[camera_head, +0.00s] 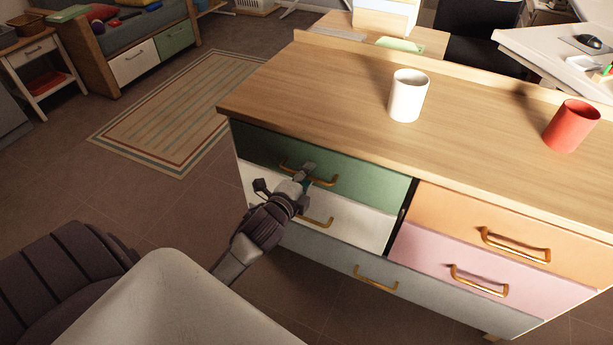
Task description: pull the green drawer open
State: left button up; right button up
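The green drawer (365,178) is the top left drawer of a wooden-topped cabinet. Its front sits beneath the top's edge and looks closed. It has a brass bar handle (326,182). My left gripper (304,174) is at this handle, with its fingertips over the left and middle part of the bar. The fingers hide part of the handle, and I cannot tell whether they are closed around it. My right gripper is not in view.
Below the green drawer are a white drawer (355,222) and a wide grey drawer (420,290). To the right are orange (465,220) and pink (435,255) drawers. A white cup (408,96) and a red cup (571,126) stand on top. Floor in front is clear.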

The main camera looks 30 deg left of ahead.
pick_arm(q)
jog(key=shift+c, duration=0.2)
grip_shut()
jog(key=shift+s, duration=0.15)
